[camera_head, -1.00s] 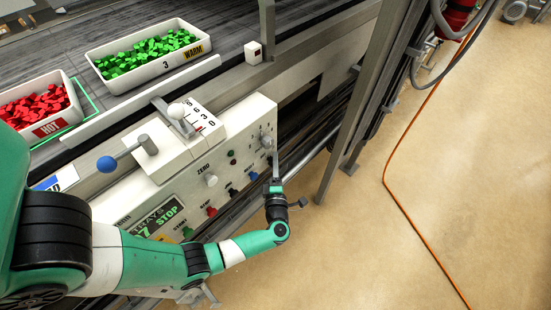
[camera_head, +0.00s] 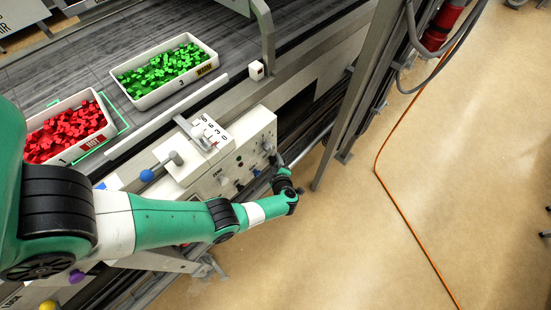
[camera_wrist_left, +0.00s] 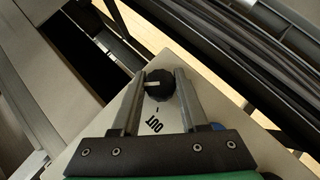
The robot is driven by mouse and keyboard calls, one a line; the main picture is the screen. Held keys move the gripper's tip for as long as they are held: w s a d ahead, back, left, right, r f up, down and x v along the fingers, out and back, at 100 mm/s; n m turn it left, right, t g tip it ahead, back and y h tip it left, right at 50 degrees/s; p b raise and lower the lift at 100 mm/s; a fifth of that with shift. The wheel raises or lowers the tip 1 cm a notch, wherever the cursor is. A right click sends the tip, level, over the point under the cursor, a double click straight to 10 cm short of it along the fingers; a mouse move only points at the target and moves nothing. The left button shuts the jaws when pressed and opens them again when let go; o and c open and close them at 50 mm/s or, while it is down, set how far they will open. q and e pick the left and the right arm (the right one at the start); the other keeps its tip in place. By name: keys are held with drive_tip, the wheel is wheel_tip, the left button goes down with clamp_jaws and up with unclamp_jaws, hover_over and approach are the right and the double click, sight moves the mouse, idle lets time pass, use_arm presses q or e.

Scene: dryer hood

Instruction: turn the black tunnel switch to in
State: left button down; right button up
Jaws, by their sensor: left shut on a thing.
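The black tunnel switch (camera_wrist_left: 159,85) is a round knob with a white pointer line, which lies about level in the left wrist view. The lettering OUT (camera_wrist_left: 153,126) is printed on the panel just below it, with a short mark between. My left gripper (camera_wrist_left: 157,80) has one finger on each side of the knob and is shut on it. In the head view, my left gripper (camera_head: 278,162) reaches the right end of the grey control panel (camera_head: 247,148); my wrist partly hides this spot. My right gripper is not in view.
Trays of red (camera_head: 67,130) and green (camera_head: 165,71) pieces sit on the conveyor behind. A metal post (camera_head: 350,90) rises to the right; open floor lies beyond.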

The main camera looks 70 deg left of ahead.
use_arm(q)
drive_tip(key=shift+g, duration=0.3)
drive_tip(key=shift+c, duration=2.1)
unclamp_jaws()
drive_tip(key=p+v, duration=0.6)
drive_tip(key=v, duration=0.5)
drive_tip(key=shift+d+r+p, duration=0.2)
drive_tip(key=shift+r+p, duration=0.05)
drive_tip(key=shift+p, duration=0.1)
drive_tip(key=shift+s, duration=0.1)
